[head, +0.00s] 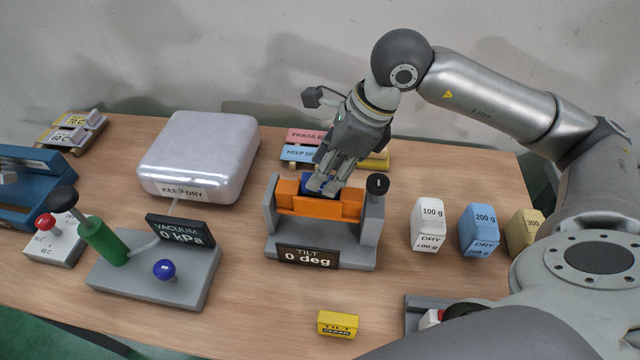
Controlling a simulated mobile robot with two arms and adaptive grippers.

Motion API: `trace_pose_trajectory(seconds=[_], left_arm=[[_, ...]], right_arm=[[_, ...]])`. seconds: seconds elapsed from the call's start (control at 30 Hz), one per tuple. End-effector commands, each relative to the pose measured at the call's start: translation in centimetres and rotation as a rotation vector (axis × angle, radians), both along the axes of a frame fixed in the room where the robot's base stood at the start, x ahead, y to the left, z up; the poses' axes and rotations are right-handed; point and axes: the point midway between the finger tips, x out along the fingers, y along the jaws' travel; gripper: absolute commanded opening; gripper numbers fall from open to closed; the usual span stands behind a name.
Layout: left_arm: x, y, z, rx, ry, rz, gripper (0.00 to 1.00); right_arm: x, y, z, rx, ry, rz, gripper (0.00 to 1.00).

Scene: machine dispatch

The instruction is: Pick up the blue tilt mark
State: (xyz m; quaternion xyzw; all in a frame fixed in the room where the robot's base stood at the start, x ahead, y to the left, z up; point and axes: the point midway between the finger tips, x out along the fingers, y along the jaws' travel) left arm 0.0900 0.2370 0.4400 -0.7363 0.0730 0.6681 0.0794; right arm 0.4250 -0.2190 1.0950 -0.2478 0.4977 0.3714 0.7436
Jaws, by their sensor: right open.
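A blue block (307,183), which looks like the blue tilt mark, sits in the orange cradle (342,208) of the tilt stand (256,249). The stand's sign reads "TILT 0 deg". My right gripper (323,186) points down over the cradle, its fingers open at the blue block. The fingers cover much of the block, and I cannot tell whether they touch it. Any label on the block is hidden. My left gripper is not in view.
A yellow tilt block (338,324) lies in front of the stand. Weight blocks, white (428,224), blue (479,231) and yellow (523,233), stand to the right. The vacuum device (180,290) and a pale package (200,150) are left. Label blocks (307,135) lie behind.

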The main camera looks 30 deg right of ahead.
Motion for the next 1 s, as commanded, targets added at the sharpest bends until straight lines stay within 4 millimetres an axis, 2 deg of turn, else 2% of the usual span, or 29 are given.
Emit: trace_pose_trajectory(seconds=[0.17, 0.4, 0.77, 1.0], left_arm=[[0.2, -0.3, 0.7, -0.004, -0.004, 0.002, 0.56], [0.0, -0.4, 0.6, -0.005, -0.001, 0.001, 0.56], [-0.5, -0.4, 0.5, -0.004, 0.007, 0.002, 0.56], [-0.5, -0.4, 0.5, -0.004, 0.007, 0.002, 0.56]], right_arm=[[0.5, 0.6, -1.6, 0.001, -0.001, 0.0, 0.45], [0.5, 0.6, -1.8, 0.0, -0.001, 0.0, 0.45], [0.5, 0.6, -1.8, 0.0, -0.001, 0.0, 0.0], [0.5, 0.6, -1.7, 0.0, -0.002, -0.001, 0.0]])
